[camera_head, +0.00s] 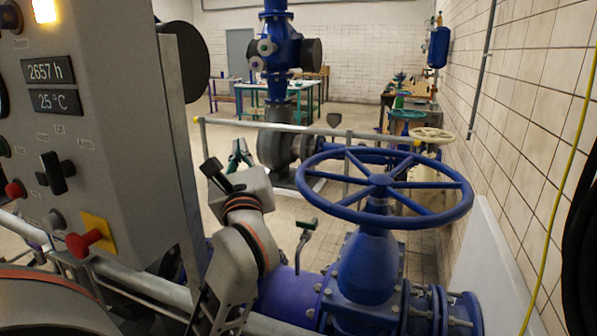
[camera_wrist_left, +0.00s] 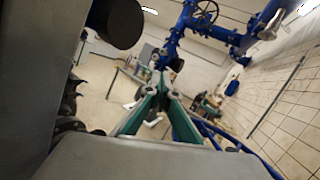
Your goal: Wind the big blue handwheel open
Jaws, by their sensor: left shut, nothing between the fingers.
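The big blue handwheel (camera_head: 380,180) is spoked and sits nearly level on top of a blue valve body (camera_head: 367,268), right of centre in the head view. My left gripper (camera_head: 241,146) has green fingers pointing up. It is shut and empty, left of the handwheel's rim and apart from it in the picture. In the left wrist view its fingertips (camera_wrist_left: 160,92) meet, with nothing between them. Blue parts show low at the right there, partly behind a finger; I cannot tell whether they are the handwheel. My right gripper is not in view.
A grey control cabinet (camera_head: 95,120) with a red button (camera_head: 84,241) stands close at the left. A metal rail (camera_head: 330,132) runs behind the handwheel. A small green-handled lever (camera_head: 306,232) rises from the blue pipe. The tiled wall (camera_head: 530,120) is at the right.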

